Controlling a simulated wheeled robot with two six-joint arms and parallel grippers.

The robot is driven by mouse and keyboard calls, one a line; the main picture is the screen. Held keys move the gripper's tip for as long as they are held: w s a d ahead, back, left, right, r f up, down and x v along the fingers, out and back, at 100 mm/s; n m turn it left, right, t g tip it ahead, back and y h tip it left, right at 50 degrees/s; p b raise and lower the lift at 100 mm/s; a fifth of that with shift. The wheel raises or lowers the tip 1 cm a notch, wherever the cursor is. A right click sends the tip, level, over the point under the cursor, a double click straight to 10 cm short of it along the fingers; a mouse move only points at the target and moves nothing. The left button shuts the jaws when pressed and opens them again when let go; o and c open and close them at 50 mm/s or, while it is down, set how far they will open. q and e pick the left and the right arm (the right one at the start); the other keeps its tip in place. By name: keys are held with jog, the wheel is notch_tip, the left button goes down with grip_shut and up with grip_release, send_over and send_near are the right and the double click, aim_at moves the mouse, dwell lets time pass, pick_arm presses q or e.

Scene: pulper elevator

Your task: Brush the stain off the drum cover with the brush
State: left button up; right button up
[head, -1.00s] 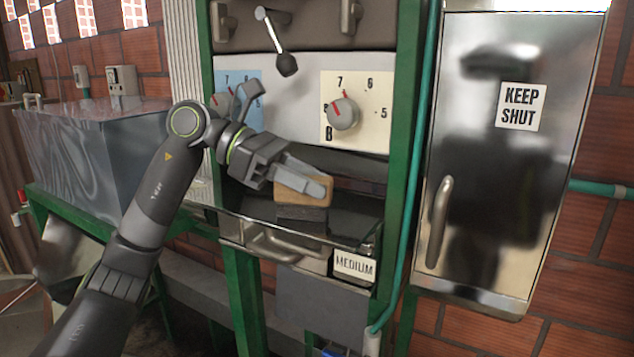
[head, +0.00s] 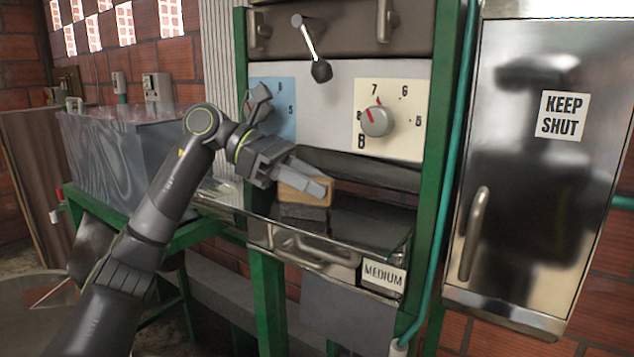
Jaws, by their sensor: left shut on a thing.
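My left gripper (head: 302,180) is shut on the brush (head: 306,191), a wooden block with dark grey bristles below. The brush is upright, bristles down, at the dark tray opening of the green-framed machine, above the drawer marked MEDIUM. I cannot tell whether the bristles touch the surface under them. No stain shows clearly, and I cannot tell which surface is the drum cover. My right gripper is not in view.
A dial on a cream plate (head: 376,121) and a black-knobbed lever (head: 320,70) are above the brush. A steel cabinet marked KEEP SHUT (head: 545,170) stands at the right. A grey metal tank (head: 125,150) stands at the left.

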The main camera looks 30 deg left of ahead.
pick_arm(q)
jog(key=shift+s+a+r, duration=0.1)
jog(key=shift+s+r, duration=0.85)
jog(key=shift+s+f+b, duration=0.15)
jog(key=shift+s+b, duration=0.5)
jog(key=shift+b, duration=0.05)
jog(key=s+a+b, duration=0.1)
jog(key=s+b, duration=0.9)
jog(key=s, duration=0.3)
jog(key=shift+s+r, duration=0.3)
jog(key=shift+r, duration=0.15)
